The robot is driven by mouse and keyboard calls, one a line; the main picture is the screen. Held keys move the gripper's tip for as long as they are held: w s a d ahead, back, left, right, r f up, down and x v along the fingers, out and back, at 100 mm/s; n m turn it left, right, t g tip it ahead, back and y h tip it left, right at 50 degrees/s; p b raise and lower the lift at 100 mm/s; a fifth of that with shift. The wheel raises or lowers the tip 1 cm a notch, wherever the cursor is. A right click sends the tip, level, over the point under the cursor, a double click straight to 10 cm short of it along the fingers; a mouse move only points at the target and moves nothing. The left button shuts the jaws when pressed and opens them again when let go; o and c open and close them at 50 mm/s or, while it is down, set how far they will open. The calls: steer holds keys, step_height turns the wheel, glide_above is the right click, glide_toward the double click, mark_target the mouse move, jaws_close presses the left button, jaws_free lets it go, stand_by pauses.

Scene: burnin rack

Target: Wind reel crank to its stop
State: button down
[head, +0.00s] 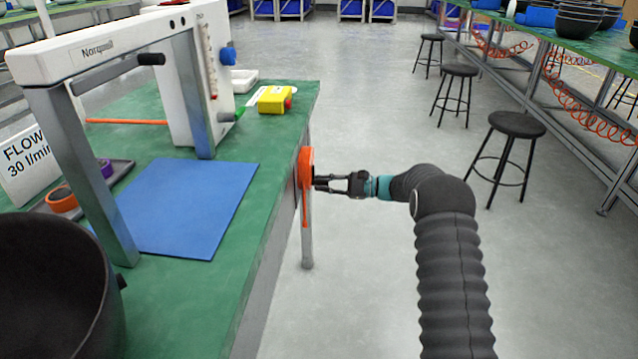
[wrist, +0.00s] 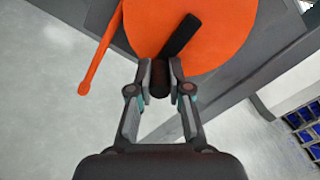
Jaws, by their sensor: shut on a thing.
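The orange reel (head: 305,168) is mounted on the side of the green-topped bench, facing right. In the wrist view the orange reel disc (wrist: 180,28) fills the top middle, with a dark crank arm (wrist: 183,35) across its face. An orange strip with a rounded end (wrist: 100,50) hangs from the reel. My gripper (head: 325,184) reaches the reel from the right. In the wrist view my gripper (wrist: 161,80) is shut on the dark crank handle (wrist: 160,78), at the crank arm's lower left end. The fingers hide part of the handle.
The green bench (head: 190,305) carries a blue mat (head: 190,205), a white Norqwell frame (head: 110,45), a yellow box (head: 273,99) and a dark bowl (head: 50,290). Black stools (head: 517,125) stand at the right. The grey floor (head: 370,120) around my arm is clear.

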steer(key=c, duration=1.1)
jaws_free()
steer(key=shift+a, duration=0.1)
steer(key=d, duration=1.2)
steer(key=shift+s, duration=0.2)
